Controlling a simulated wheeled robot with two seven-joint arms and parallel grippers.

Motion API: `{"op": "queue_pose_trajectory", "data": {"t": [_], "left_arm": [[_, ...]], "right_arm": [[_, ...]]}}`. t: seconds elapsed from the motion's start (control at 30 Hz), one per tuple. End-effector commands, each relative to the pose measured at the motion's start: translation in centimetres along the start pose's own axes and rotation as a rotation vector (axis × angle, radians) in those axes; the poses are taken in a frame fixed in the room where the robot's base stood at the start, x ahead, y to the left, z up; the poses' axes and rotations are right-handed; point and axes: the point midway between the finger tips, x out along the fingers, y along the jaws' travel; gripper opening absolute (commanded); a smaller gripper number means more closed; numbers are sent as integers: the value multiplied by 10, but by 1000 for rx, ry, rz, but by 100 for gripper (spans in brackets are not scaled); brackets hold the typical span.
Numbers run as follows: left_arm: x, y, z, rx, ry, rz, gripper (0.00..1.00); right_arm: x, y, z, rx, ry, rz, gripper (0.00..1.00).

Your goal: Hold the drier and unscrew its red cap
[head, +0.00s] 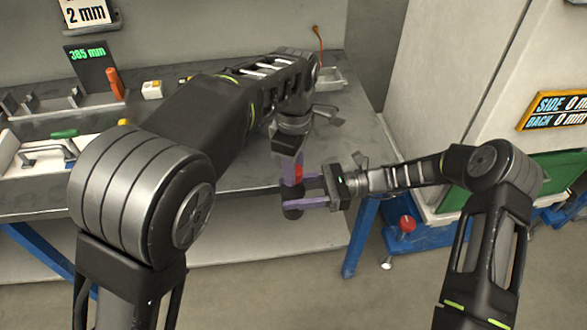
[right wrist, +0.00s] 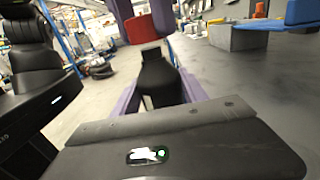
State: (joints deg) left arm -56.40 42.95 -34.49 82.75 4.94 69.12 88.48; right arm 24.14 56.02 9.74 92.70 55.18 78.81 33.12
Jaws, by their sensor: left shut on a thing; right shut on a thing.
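The drier has a dark body (head: 292,212) and a red cap (head: 298,173) at its upper end. It is held in the air near the table's front edge, and it looks about upright. My right gripper (head: 308,193) reaches in from the right with its purple fingers shut on the dark body. The body also shows between these fingers in the right wrist view (right wrist: 160,82), with the red cap (right wrist: 139,28) above it. My left gripper (head: 292,168) points down from above, shut on the red cap. Its fingers partly hide the cap.
The grey table (head: 235,178) extends behind the grippers. It bears a white tray (head: 35,155) with tools at the left and a small metal tray (head: 330,80) at the back. A cabinet (head: 440,110) stands at right, above a red knob (head: 407,223).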

Motion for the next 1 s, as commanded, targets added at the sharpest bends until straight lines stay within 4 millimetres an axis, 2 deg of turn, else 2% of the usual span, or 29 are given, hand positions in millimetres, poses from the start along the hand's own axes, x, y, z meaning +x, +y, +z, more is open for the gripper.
{"op": "queue_pose_trajectory", "data": {"t": [0.57, 0.9, 1.0], "left_arm": [[-8, 0, 0, 1, 0, 2, 0], [-43, 1, 0, 1, 0, 3, 0], [-46, 0, 0, 1, 0, 1, 0]], "right_arm": [[0, 0, 1, -1, -1, 0, 0], [0, 0, 0, -1, -1, 0, 0], [0, 0, 0, -1, -1, 0, 0]]}}
